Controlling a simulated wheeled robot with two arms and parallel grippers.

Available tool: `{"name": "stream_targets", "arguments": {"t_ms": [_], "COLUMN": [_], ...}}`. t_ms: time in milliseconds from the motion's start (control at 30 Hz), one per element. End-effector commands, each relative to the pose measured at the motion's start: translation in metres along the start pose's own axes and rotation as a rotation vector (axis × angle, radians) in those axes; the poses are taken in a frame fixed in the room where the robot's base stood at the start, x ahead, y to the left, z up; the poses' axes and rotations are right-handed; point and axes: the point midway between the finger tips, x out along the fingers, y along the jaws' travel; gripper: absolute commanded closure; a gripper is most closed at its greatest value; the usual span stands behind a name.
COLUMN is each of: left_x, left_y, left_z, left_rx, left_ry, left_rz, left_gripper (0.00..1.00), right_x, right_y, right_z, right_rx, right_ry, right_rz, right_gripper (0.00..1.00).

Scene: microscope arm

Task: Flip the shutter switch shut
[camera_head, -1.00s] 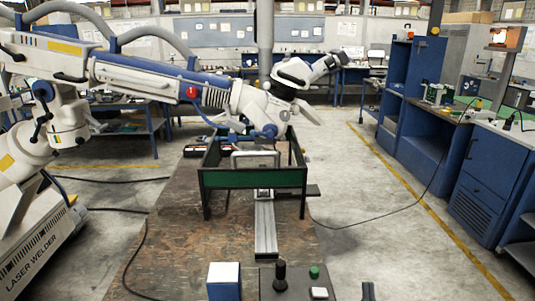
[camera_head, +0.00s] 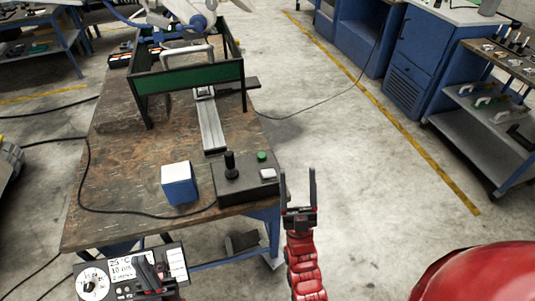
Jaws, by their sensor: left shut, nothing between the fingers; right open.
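A small panel (camera_head: 93,281) with a dial and a display stands at the table's near edge, at the bottom left. My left gripper (camera_head: 141,262) looks shut and empty in front of this panel and hides part of it. I cannot make out a shutter switch on the panel. A dark control box (camera_head: 232,197) on the table carries a black joystick (camera_head: 230,164), a green button (camera_head: 262,156) and a white key (camera_head: 268,175). My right gripper (camera_head: 298,178) is open and empty, its fingers pointing up, just right of the box and beyond the table's right edge.
A blue and white block (camera_head: 179,186) sits left of the control box. A metal rail (camera_head: 211,126) leads back to a green-sided frame (camera_head: 190,79). A black cable (camera_head: 92,190) lies along the table's left. The floor (camera_head: 350,165) to the right is clear.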

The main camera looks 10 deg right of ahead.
Motion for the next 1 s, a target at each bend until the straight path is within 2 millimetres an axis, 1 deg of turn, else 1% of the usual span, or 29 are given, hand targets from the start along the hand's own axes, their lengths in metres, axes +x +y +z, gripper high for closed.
{"name": "stream_targets", "arguments": {"t_ms": [33,67,100,167,200,267,300,400,467,500,567,600,667,733,767,800,867,900,967,1000], "left_x": [0.008,0.011,0.014,0.018,0.021,0.026,0.029,0.037,0.041,0.044,0.049,0.052,0.056,0.061,0.064,0.067,0.071,0.074,0.077,0.079], "left_y": [0.000,-0.001,-0.001,-0.001,-0.001,-0.001,-0.001,-0.002,-0.002,-0.002,-0.002,-0.003,-0.003,-0.003,-0.003,-0.003,-0.004,-0.004,-0.004,-0.004], "left_z": [-0.001,-0.002,-0.002,-0.003,-0.004,-0.004,-0.005,-0.006,-0.007,-0.007,-0.008,-0.009,-0.009,-0.010,-0.011,-0.011,-0.012,-0.013,-0.013,-0.013], "left_rx": [0.000,0.000,0.000,0.000,0.000,0.000,0.000,0.000,0.000,0.000,0.000,0.000,0.000,0.000,0.000,0.000,0.000,0.000,0.000,0.000], "left_ry": [0.000,0.000,0.000,0.000,0.000,0.000,0.000,0.000,0.000,0.000,0.000,0.000,0.000,0.000,0.000,0.000,0.000,0.000,0.000,0.000], "left_rz": [0.000,0.000,0.000,0.000,0.000,0.000,0.000,0.000,0.000,0.000,0.000,0.000,0.000,0.000,0.000,0.000,0.000,0.000,0.000,0.000], "left_gripper": [1.00,1.00,1.00,1.00,1.00,1.00,1.00,1.00,1.00,1.00,1.00,1.00,1.00,1.00,1.00,1.00,1.00,1.00,1.00,1.00], "right_x": [0.024,0.035,0.046,0.060,0.070,0.081,0.086,0.098,0.103,0.105,0.108,0.108,0.108,0.106,0.107,0.105,0.101,0.100,0.096,0.096], "right_y": [0.003,0.003,0.003,0.000,-0.002,-0.008,-0.014,-0.032,-0.045,-0.054,-0.068,-0.077,-0.088,-0.097,-0.099,-0.101,-0.098,-0.095,-0.085,-0.078], "right_z": [0.037,0.063,0.099,0.148,0.179,0.220,0.245,0.295,0.317,0.328,0.338,0.341,0.340,0.331,0.324,0.313,0.293,0.277,0.252,0.235], "right_rx": [-0.054,-0.086,-0.127,-0.179,-0.209,-0.247,-0.267,-0.309,-0.329,-0.340,-0.360,-0.370,-0.390,-0.413,-0.425,-0.439,-0.459,-0.472,-0.486,-0.494], "right_ry": [-0.096,-0.168,-0.270,-0.419,-0.514,-0.652,-0.742,-0.950,-1.063,-1.135,-1.230,-1.289,-1.368,-1.447,-1.475,-1.509,-1.560,-1.586,-1.625,-1.644], "right_rz": [0.017,0.021,0.020,0.004,-0.015,-0.059,-0.098,-0.229,-0.332,-0.411,-0.541,-0.636,-0.790,-0.982,-1.067,-1.185,-1.367,-1.486,-1.654,-1.755], "right_gripper": [0.30,0.30,0.30,0.30,0.30,0.30,0.30,0.30,0.30,0.30,0.30,0.30,0.30,0.30,0.30,0.30,0.30,0.30,0.30,0.30]}}
